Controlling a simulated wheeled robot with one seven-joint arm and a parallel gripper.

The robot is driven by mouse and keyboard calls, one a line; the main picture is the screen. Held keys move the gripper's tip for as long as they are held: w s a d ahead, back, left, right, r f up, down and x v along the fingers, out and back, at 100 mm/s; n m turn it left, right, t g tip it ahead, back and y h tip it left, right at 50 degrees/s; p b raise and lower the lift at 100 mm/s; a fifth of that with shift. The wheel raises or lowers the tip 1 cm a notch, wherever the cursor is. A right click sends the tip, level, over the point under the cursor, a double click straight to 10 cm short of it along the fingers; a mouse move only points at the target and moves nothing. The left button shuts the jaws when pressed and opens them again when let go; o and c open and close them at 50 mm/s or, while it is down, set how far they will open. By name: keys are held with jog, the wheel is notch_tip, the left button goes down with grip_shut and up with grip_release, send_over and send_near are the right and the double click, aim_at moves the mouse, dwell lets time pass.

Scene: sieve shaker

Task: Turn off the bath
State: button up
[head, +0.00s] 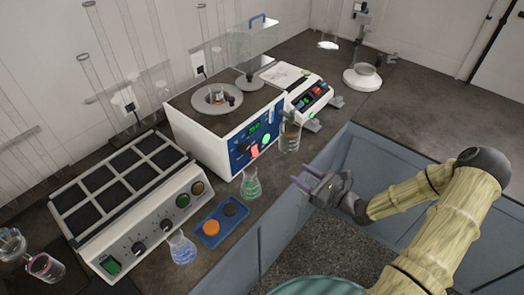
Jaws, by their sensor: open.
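The bath (199,122) looks to be the white box with a dark top and round opening against the back wall. Its blue front panel (237,158) carries a green lit display (254,128), a dark knob (243,149), a red-orange control (254,152) and a green lit button (266,138). Which of these is the power switch I cannot tell. My gripper (304,179) is open and empty. It is in front of and to the right of the panel, apart from it, over the bench's front edge, with its fingers pointing left towards the bench.
A beaker of brown liquid (290,138) stands by the panel's right end. A green flask (251,186), a blue tray (211,234) with orange and dark discs, and a blue-liquid flask (182,249) stand in front. A multi-plate device (160,222) is left; a balance-like device (318,92) is right.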

aim_at(255, 147)
jog(key=shift+s+a, duration=0.1)
jog(key=shift+a, duration=0.05)
jog(key=shift+a, duration=0.1)
jog(key=p+x, duration=0.2)
jog(key=x, duration=1.5)
